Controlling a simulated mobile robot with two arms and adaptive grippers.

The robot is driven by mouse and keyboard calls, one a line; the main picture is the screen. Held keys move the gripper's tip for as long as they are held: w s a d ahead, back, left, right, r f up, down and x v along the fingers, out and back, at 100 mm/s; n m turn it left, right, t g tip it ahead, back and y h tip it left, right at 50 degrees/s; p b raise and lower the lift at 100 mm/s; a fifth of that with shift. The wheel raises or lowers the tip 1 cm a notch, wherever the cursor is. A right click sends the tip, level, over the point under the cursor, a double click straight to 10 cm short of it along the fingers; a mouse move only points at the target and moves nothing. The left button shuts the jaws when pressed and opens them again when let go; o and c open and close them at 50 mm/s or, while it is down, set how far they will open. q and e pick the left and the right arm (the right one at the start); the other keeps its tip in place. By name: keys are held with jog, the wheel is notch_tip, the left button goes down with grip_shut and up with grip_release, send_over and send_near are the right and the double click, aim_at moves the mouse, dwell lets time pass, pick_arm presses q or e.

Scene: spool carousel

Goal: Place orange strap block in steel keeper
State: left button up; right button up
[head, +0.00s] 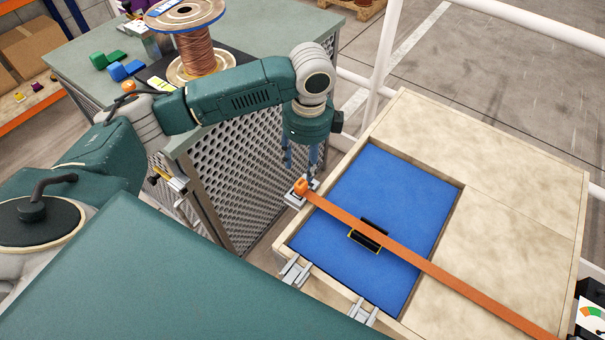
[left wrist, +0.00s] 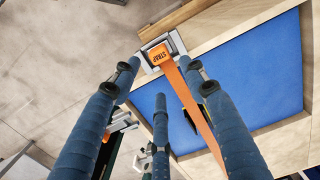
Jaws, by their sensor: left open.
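The orange strap block (head: 301,187), marked STRAP in the left wrist view (left wrist: 158,54), sits at the steel keeper (head: 294,199) on the left rim of the wooden case. In the left wrist view the block lies within the outline of the keeper's grey frame (left wrist: 178,42); whether it is fully seated I cannot tell. The orange strap (head: 420,262) runs from the block across the case. My left gripper (head: 300,172) is open, pointing down just above the block. Its blue fingers (left wrist: 160,80) are spread and hold nothing. My right gripper is not in view.
The case has a blue lining (head: 385,185) with a black holder (head: 366,236) under the strap. Steel latches (head: 295,272) are on its near rim. A perforated green bench (head: 240,170) with a copper spool (head: 197,50) stands left. White rails (head: 385,60) stand behind.

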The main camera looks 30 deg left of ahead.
pick_arm(q)
notch_tip(320, 180, up, 4)
jog(key=shift+d, duration=0.1)
dwell(0.6)
